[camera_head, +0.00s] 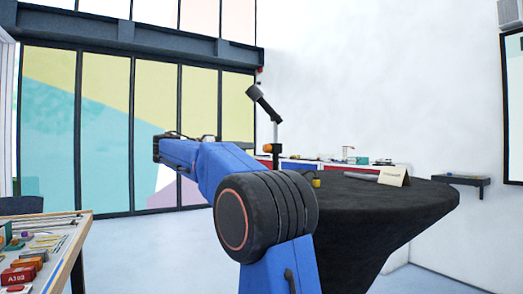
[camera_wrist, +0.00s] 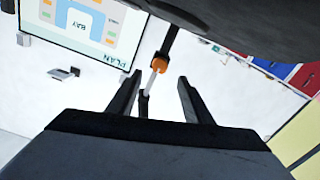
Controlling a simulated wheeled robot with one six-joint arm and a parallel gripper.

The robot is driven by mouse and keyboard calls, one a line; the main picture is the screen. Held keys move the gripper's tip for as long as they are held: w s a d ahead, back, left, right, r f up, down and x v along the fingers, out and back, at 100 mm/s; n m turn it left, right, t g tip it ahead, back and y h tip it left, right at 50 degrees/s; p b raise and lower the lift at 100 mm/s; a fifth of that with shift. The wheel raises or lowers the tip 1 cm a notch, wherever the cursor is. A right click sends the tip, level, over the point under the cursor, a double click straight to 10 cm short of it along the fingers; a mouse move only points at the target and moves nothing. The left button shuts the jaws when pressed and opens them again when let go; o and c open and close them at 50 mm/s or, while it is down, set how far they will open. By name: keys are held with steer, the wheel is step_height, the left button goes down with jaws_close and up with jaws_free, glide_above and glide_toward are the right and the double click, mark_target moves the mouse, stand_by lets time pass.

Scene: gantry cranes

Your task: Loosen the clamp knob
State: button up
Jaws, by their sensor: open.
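The clamp knob looks to be the small orange piece (camera_head: 267,148) on a thin post (camera_head: 276,132) at the dark-covered table in the head view. A dark tilted bar tops the post. In the wrist view, which looks upside down, the orange knob (camera_wrist: 160,63) shows between and just past my fingertips. My gripper (camera_wrist: 158,76) is open, with nothing between its fingers. The knob looks apart from the fingers; the exact distance cannot be told.
The dark-covered table (camera_head: 375,205) stands right of my arm, bearing a folded card (camera_head: 394,176) and a small yellow item (camera_head: 316,183). A workbench (camera_head: 72,240) with tools is at the lower left. A wall shelf (camera_head: 462,180) is at right. Floor between is clear.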

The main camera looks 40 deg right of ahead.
mark_target(264, 148)
steer(key=x, duration=0.8)
steer(key=shift+d, duration=0.15)
steer(key=c, duration=1.1)
